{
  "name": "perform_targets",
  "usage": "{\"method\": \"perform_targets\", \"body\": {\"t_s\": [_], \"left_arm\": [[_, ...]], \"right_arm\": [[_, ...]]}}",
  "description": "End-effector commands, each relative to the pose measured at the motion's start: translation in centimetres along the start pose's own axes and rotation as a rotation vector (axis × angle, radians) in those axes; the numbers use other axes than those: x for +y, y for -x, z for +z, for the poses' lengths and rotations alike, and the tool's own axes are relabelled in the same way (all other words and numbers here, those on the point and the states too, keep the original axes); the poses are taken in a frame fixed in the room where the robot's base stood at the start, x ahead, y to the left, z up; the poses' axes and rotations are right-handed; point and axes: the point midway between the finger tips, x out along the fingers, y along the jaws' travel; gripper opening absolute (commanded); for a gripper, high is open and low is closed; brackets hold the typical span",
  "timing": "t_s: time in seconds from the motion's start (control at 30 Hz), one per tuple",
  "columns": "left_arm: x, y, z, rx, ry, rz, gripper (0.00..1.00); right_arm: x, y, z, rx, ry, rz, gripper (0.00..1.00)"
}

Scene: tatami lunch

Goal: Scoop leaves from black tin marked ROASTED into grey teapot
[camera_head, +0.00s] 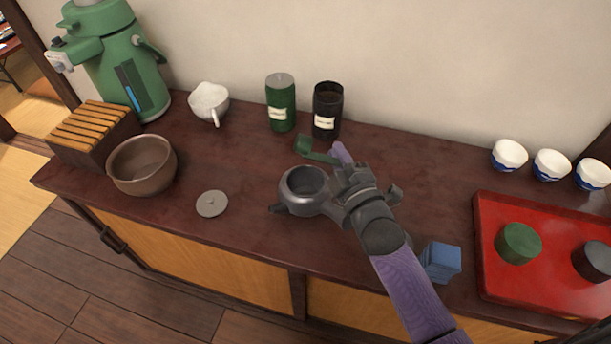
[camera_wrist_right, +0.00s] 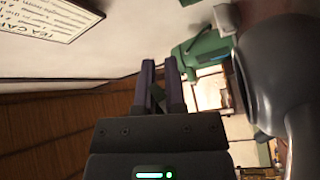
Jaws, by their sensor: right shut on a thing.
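The open black tin (camera_head: 328,98) stands upright by the wall, dark inside; its label is too small to read. The grey teapot (camera_head: 303,206) stands in front of it, lidless, its opening facing up. Its side also fills the right of the wrist view (camera_wrist_right: 285,75). My right gripper (camera_head: 342,155) is shut on the handle of a green scoop (camera_head: 308,148), behind and right of the teapot. The scoop head is between tin and teapot, apart from both; I cannot tell whether it holds leaves. In the wrist view my fingers (camera_wrist_right: 160,85) pinch a dark handle. My left gripper is out of view.
A green tin (camera_head: 281,105) stands left of the black one. A grey lid (camera_head: 212,203), brown bowl (camera_head: 142,165), white cup (camera_head: 209,103) and green dispenser (camera_head: 130,65) are left. A blue block (camera_head: 440,261) and red tray (camera_head: 490,275) with two lids are right.

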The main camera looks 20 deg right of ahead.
Motion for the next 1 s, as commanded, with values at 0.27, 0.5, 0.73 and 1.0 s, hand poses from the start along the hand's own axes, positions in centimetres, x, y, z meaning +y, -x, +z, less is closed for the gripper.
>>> {"method": "perform_targets", "body": {"t_s": [0.27,0.5,0.73,1.0], "left_arm": [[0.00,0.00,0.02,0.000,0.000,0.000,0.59],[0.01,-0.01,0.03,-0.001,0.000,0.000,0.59],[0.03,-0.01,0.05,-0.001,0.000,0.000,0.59],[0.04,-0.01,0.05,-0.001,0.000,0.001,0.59]], "right_arm": [[0.07,-0.02,-0.05,0.001,-0.016,0.008,0.00],[0.12,-0.04,-0.10,0.002,-0.031,0.015,0.00],[0.16,-0.05,-0.15,0.002,-0.044,0.020,0.00],[0.21,-0.07,-0.20,0.003,-0.060,0.027,0.00]]}}
